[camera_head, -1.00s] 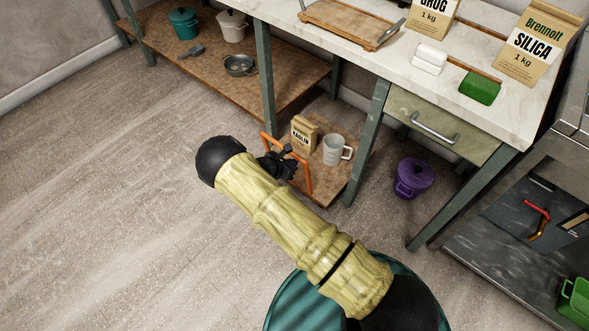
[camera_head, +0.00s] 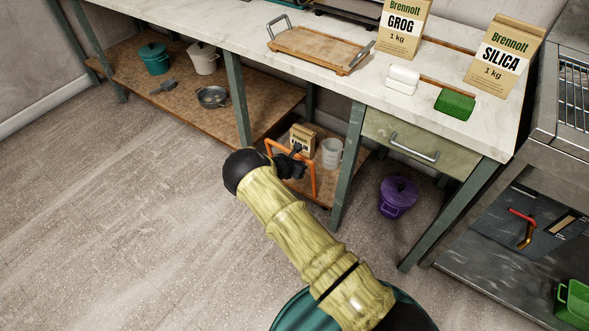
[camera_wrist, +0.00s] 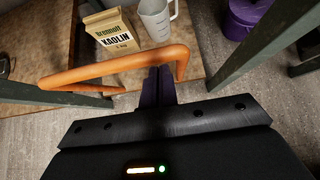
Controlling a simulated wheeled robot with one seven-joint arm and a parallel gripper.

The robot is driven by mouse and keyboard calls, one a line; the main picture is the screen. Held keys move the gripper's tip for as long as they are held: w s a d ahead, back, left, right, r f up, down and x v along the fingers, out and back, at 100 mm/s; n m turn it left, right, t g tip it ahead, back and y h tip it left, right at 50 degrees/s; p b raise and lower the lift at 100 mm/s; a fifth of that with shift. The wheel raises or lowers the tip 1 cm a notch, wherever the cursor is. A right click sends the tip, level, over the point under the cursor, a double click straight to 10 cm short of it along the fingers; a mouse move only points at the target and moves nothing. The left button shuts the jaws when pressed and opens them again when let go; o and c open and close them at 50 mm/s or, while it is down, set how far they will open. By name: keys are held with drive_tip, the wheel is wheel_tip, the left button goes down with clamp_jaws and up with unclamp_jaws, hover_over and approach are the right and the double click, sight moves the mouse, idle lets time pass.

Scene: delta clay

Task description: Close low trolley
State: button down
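The low trolley (camera_head: 318,196) is a wooden deck under the marble-topped bench, with an orange handle (camera_head: 312,178) at its front. In the wrist view the handle (camera_wrist: 118,64) is a bent bar crossing in front of my gripper (camera_wrist: 160,70). The fingers are together, their tips at the bar and apparently touching it; nothing shows between them. In the head view my gripper (camera_head: 298,158) is at the handle, partly hiding it. A kaolin bag (camera_head: 302,138) and a pale jug (camera_head: 332,152) stand on the trolley.
Green bench legs (camera_head: 349,165) stand close to the trolley's right and left. A purple lidded bucket (camera_head: 397,196) is on the floor to the right. A fixed-looking low shelf (camera_head: 185,105) holds pots at left. The floor in front is open.

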drive_tip(key=shift+w+d+r, duration=0.2)
drive_tip(key=shift+w+d, duration=0.05)
drive_tip(key=shift+d, duration=0.15)
drive_tip(key=s+a+r+p, duration=0.3)
drive_tip(key=s+a+r, duration=0.2)
drive_tip(key=s+a, duration=0.3)
drive_tip(key=shift+s, duration=0.8)
drive_tip(key=shift+r+p, duration=0.1)
drive_tip(key=shift+p, duration=0.2)
